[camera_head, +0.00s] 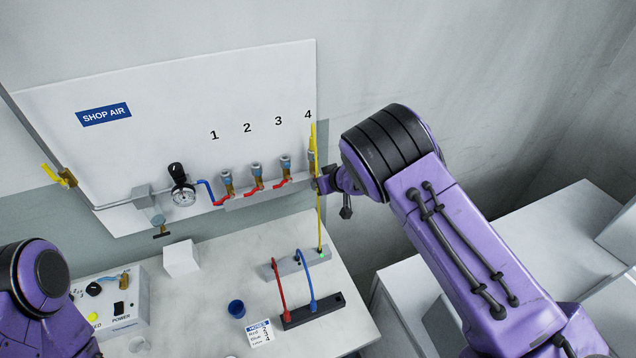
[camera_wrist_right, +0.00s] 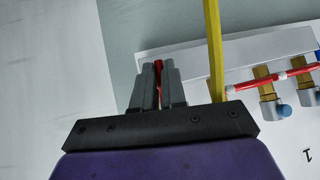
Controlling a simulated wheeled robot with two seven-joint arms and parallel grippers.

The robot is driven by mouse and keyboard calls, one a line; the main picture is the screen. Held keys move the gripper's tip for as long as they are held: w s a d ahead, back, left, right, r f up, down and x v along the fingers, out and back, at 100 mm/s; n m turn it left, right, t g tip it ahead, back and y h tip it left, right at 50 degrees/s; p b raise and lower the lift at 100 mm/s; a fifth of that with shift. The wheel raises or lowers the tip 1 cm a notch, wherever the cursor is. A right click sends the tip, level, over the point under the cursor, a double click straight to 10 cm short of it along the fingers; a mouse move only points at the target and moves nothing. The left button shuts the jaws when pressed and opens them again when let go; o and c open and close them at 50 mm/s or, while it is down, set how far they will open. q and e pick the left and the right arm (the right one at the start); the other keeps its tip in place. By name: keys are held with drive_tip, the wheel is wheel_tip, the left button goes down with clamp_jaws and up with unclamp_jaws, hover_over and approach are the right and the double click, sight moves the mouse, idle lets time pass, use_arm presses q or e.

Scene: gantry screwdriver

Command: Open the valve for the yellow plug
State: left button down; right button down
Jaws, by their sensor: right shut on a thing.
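The yellow hose (camera_head: 319,215) runs from the fourth outlet, under the number 4 on the wall panel, down to a grey block. It also passes close beside my right gripper in the right wrist view (camera_wrist_right: 214,45). My right gripper (camera_head: 322,185) is at the fourth outlet, its fingers (camera_wrist_right: 158,85) shut on a red valve handle (camera_wrist_right: 159,72), of which only a narrow strip shows between them. The gripper hides most of that valve in the head view. Red handles of valve 1 (camera_head: 221,201), valve 2 (camera_head: 253,191) and valve 3 (camera_head: 281,183) are visible. My left gripper is out of view.
A pressure gauge (camera_head: 184,195) and a yellow-handled valve (camera_head: 58,178) are on the panel (camera_head: 70,115).

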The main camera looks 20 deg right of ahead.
drive_tip(key=shift+w+d+r+h, duration=0.15)
drive_tip(key=shift+r+h, duration=0.1)
drive_tip(key=shift+h, duration=0.25)
drive_tip(key=shift+n, duration=0.3)
drive_tip(key=c, duration=1.5)
unclamp_jaws()
drive_tip(key=shift+o, duration=0.2)
drive_tip(key=shift+s, duration=0.25)
drive_tip(key=b+v, duration=0.1)
drive_tip(key=v, duration=0.9)
drive_tip(key=shift+s+r+b, duration=0.2)
drive_tip(key=shift+r+b, duration=0.05)
drive_tip(key=shift+b, duration=0.15)
